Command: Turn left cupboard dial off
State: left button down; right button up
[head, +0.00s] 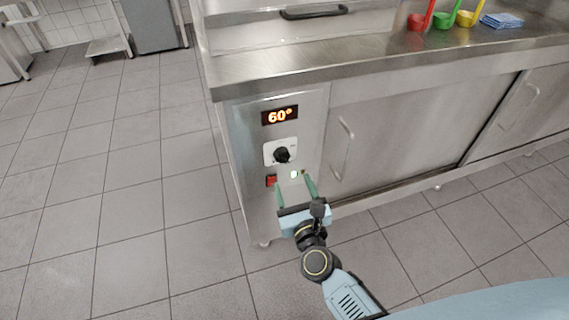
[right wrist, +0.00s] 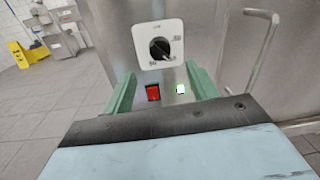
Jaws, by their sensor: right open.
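The cupboard dial (head: 282,155) is a black knob on a white plate on the steel cupboard's left front panel. It also shows in the right wrist view (right wrist: 159,48), above and between my fingers. Above it a display (head: 280,116) reads 60° in lit orange digits. Below it are a red switch (head: 271,181) and a lit whitish-green indicator (head: 294,174). My right gripper (head: 294,182) is open and empty, its green fingers pointing at the panel just below the dial. I cannot see contact with the dial. My left gripper is not in view.
The cupboard's sliding doors (head: 420,120) with handles lie right of the panel. On the steel counter (head: 400,60) stand red, green and yellow ladles (head: 441,20) and a folded blue cloth (head: 502,20). The tiled floor (head: 110,180) to the left is clear.

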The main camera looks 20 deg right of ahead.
aim_at(284, 161)
jog(key=w+b, duration=0.1)
jog(key=w, duration=0.6)
jog(key=shift+w+d, duration=0.15)
jog(key=shift+w, duration=0.2)
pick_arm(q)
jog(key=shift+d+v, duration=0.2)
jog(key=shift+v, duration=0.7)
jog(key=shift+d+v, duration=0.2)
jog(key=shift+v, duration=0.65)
pick_arm(e)
jog(key=shift+w, duration=0.5)
jog(key=c, duration=1)
